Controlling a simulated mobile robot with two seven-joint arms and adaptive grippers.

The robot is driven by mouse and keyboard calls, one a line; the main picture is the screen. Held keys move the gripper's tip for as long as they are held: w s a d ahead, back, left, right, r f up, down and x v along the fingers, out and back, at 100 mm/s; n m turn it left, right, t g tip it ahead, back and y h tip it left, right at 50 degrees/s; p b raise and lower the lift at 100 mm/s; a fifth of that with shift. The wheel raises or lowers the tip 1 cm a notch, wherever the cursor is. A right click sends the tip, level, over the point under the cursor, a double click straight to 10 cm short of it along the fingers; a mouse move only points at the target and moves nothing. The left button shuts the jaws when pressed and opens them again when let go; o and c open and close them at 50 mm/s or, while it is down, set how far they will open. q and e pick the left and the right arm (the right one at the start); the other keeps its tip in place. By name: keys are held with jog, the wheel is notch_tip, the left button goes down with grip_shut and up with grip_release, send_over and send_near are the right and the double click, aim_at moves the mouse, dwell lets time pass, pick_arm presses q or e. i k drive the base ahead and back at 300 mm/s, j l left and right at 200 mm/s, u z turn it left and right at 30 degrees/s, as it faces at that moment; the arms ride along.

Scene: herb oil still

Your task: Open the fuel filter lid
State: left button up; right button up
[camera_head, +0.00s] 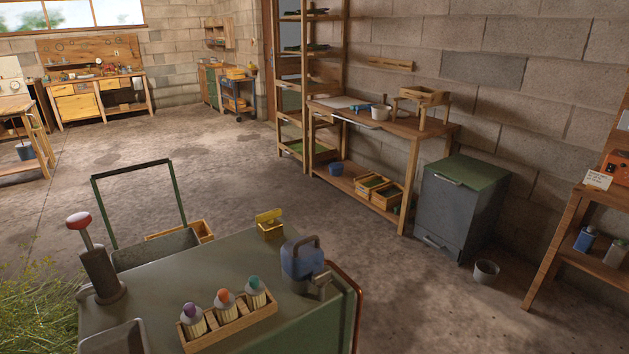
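No part can be told for certain as the fuel filter or its lid. On the near green-grey machine top, a small yellow box (270,229) stands at the far edge with a yellow flap raised at its back. Right of it, at the machine's right end, is a blue canister-like body (300,260) with a dark handle on top. A grey cabinet (455,217) with a green sloped top, which looks shut, stands by the wall at the right. Neither of my grippers is in view.
A wooden rack (237,325) with bottles capped purple, orange and teal sits on the machine's front. A red-knobbed lever (90,245) rises at left. A wooden workbench (420,130) lines the wall. A small bucket (486,272) stands on the floor. The middle floor is clear.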

aim_at(301, 257)
jog(key=k+l, duration=0.15)
jog(key=l, duration=0.25)
jog(key=k+l, duration=0.2)
jog(key=l, duration=0.2)
jog(key=k+l, duration=0.15)
jog(key=l, duration=0.25)
jog(key=u, duration=0.05)
